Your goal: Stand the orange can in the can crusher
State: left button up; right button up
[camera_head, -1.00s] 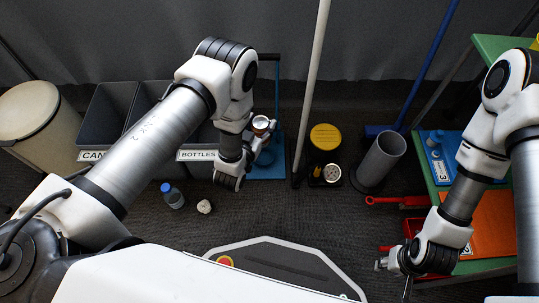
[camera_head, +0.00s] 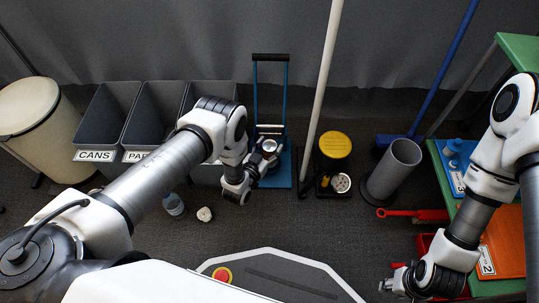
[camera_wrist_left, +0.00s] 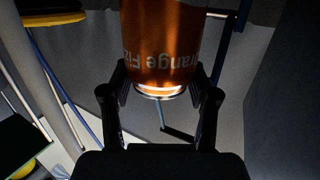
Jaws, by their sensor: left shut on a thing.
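The orange can (camera_wrist_left: 162,45) is between the fingers of my left gripper (camera_wrist_left: 160,100) in the left wrist view, with its lettering upside down. In the head view its silver end (camera_head: 269,145) shows at my left gripper (camera_head: 262,163), which is shut on it. The can crusher (camera_head: 281,177) looks to be the blue base with tall posts and a black top bar, just behind the can. The can overlaps its lower part in the head view; I cannot tell whether they touch. My right gripper (camera_head: 388,285) is low at the right, its fingers too small to read.
Grey bins (camera_head: 108,112) stand left of the crusher. A white pole (camera_head: 324,85), a yellow-topped container (camera_head: 335,145) and a grey cylinder (camera_head: 393,170) stand to the right.

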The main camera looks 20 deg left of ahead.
pick_arm(q)
jog(key=shift+w+f, duration=0.25)
jog(key=shift+w, duration=0.1)
notch_tip(320, 180, down, 4)
jog(key=b, duration=0.3)
jog(key=shift+r, duration=0.45)
jog(key=shift+c, duration=1.6)
jog(key=shift+f, duration=0.1)
jog(key=o, duration=1.2)
jog(key=shift+c, duration=0.2)
